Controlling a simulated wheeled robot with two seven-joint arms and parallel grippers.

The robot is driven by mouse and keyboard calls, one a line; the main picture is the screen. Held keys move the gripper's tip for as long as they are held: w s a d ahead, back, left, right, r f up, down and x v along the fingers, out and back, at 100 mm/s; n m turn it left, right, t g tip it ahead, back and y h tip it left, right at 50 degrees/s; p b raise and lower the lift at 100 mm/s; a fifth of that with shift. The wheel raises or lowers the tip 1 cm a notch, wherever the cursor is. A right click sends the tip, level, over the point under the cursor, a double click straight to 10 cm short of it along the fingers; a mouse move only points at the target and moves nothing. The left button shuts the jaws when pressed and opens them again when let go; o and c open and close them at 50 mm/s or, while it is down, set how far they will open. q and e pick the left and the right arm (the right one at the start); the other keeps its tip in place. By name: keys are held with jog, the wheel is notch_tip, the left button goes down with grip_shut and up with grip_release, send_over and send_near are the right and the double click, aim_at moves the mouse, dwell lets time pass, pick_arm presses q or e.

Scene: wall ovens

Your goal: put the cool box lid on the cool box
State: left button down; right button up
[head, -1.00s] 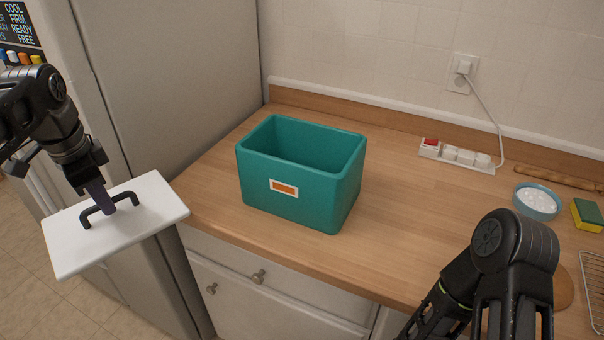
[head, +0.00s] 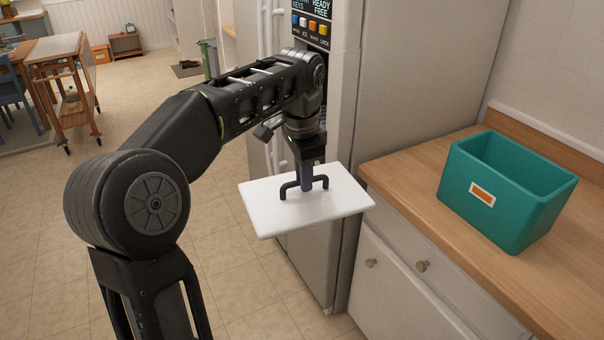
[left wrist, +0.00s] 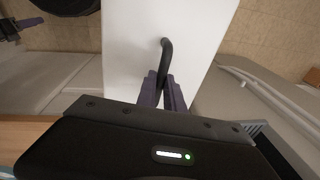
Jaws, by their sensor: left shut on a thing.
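The cool box lid is a white slab (head: 262,207) with a black arched handle. In the head view it hangs roughly level in the air, left of the counter edge and in front of the fridge. My left gripper (head: 305,183) is shut on the lid's handle (head: 321,181) from above. The left wrist view shows the purple fingers (left wrist: 163,92) closed on the handle (left wrist: 166,52). The cool box (head: 520,215) is a teal open-topped box with an orange and white label. It stands upright on the counter at the right, apart from the lid.
The wooden counter (head: 420,205) has bare room left of the box. Its cabinet front (head: 395,285) has knobs. The grey fridge (head: 425,70) stands behind the lid. Tiled floor (head: 250,290) lies below. A wooden trolley (head: 62,85) is far left.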

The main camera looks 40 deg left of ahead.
pick_arm(q)
jog(key=w+d+f+n, duration=0.1)
jog(key=d+f+n, duration=0.2)
jog(key=d+f, duration=0.5)
jog(key=w+d+f+n+y, duration=0.1)
jog(key=d+f+n, duration=0.2)
jog(key=d+f, duration=0.6)
jog(key=shift+w+d+f+n, duration=0.25)
jog(key=shift+f+n, duration=0.05)
jog(key=shift+f, duration=0.2)
